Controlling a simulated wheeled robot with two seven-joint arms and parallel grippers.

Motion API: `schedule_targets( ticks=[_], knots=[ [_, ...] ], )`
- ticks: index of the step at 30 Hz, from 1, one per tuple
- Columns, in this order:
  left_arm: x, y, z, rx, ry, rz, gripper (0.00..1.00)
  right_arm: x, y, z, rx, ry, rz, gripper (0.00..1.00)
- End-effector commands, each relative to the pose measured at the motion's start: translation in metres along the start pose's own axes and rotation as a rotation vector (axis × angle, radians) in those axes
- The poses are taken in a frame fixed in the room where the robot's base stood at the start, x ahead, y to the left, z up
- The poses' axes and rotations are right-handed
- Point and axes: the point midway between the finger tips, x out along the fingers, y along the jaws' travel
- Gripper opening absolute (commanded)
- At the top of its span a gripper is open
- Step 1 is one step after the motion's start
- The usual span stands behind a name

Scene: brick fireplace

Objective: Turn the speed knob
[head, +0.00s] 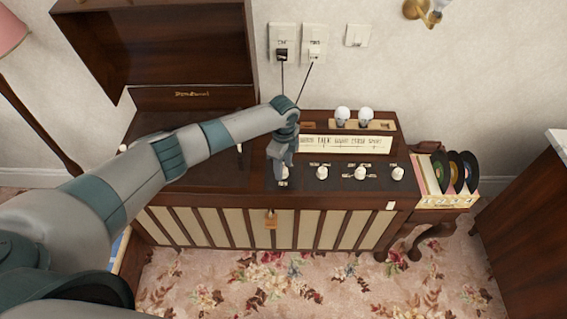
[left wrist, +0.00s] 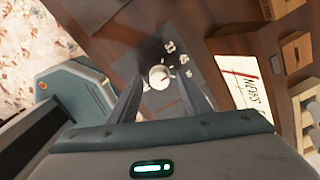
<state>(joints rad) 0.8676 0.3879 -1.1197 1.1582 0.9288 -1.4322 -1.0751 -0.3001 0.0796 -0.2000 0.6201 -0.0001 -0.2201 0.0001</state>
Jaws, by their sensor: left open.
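A row of white knobs sits on the dark control panel of the wooden radio console (head: 215,178) in the head view. The leftmost knob (head: 283,172) is partly hidden by my left gripper (head: 282,163). The others, such as the second knob (head: 322,172), stand to its right. My right gripper is not in view.
A lit dial strip (head: 345,144) and two bulbs (head: 354,116) stand behind the knobs. The raised lid (head: 160,45) is at the left. Records (head: 460,170) stand in a rack on the right. Two cords run up to wall sockets (head: 283,45).

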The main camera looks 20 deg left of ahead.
Motion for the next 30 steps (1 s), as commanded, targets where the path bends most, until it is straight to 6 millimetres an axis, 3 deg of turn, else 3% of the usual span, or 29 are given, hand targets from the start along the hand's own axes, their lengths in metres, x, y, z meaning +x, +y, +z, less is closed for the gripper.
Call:
schedule_targets(
  ticks=[5,11,27,30],
  knots=[
    [-0.004,0.000,0.000,0.000,0.000,0.000,0.44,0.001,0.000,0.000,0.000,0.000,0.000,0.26],
    [-0.024,-0.001,0.001,0.000,0.000,-0.003,0.44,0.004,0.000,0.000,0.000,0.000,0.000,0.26],
    [-0.127,-0.001,0.000,0.001,0.000,-0.005,0.44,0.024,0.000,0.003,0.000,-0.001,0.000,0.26],
    [-0.144,-0.001,0.000,0.001,0.000,-0.003,0.44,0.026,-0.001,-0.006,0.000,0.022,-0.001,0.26]
  ],
)
